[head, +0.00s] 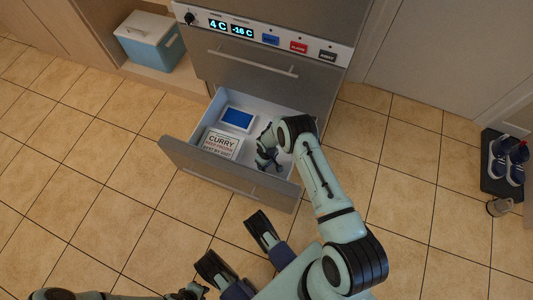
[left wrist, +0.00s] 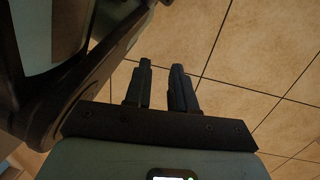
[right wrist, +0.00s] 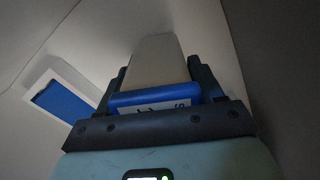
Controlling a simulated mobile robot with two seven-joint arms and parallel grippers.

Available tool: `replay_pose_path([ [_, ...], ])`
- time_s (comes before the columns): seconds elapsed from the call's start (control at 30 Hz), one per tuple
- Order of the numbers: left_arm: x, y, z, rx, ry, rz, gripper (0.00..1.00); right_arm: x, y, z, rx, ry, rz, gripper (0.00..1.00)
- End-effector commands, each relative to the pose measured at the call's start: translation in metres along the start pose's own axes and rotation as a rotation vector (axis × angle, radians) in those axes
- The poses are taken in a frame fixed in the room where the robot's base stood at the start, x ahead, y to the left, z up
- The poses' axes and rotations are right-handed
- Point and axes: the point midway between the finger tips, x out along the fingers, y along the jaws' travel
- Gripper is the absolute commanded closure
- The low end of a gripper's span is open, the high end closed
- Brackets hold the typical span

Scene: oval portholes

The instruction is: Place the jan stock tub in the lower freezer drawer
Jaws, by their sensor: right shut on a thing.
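The lower freezer drawer (head: 222,182) is pulled open. My right arm reaches over its right part, and that hand hides what it holds in the head view. In the right wrist view my right gripper (right wrist: 158,68) is shut on a pale tub with a blue end (right wrist: 152,97) and a partly readable label, which I take as the jan stock tub. Pale drawer walls surround it; whether it touches the drawer floor I cannot tell. My left gripper (head: 195,290) is low at the bottom edge, away from the drawer; its fingers (left wrist: 163,82) are a little apart and empty.
In the drawer's left part lie a curry box (head: 222,145) and a white container with a blue top (head: 237,118). The closed upper drawer (head: 250,72) is above. A blue cooler box (head: 148,42) stands on the left shelf. Shoes (head: 507,158) lie far right. The tiled floor is mostly clear.

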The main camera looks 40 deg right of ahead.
Motion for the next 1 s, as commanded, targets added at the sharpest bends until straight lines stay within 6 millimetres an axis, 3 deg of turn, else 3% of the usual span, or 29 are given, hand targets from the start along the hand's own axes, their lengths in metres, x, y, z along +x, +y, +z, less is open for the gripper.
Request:
replay_pose_path([
  [0.43, 0.004, -0.004, 0.004, -0.005, -0.018, -0.008, 0.75, 0.002, 0.0, -0.001, 0.0, 0.001, 0.001, 0.76],
  [0.47, 0.004, -0.005, 0.005, -0.006, -0.02, -0.009, 0.75, 0.002, 0.0, 0.0, 0.0, 0.0, 0.0, 0.31],
  [0.53, 0.003, -0.004, 0.005, -0.006, -0.019, -0.009, 0.75, 0.002, 0.0, 0.0, -0.001, 0.0, 0.0, 0.08],
  [0.87, 0.002, -0.003, 0.004, -0.004, -0.015, -0.006, 0.75, 0.001, 0.0, 0.0, 0.0, 0.0, 0.0, 0.08],
  [1.0, -0.005, 0.004, -0.004, 0.007, 0.017, 0.009, 0.75, -0.011, 0.001, -0.001, -0.001, 0.003, 0.001, 0.08],
])
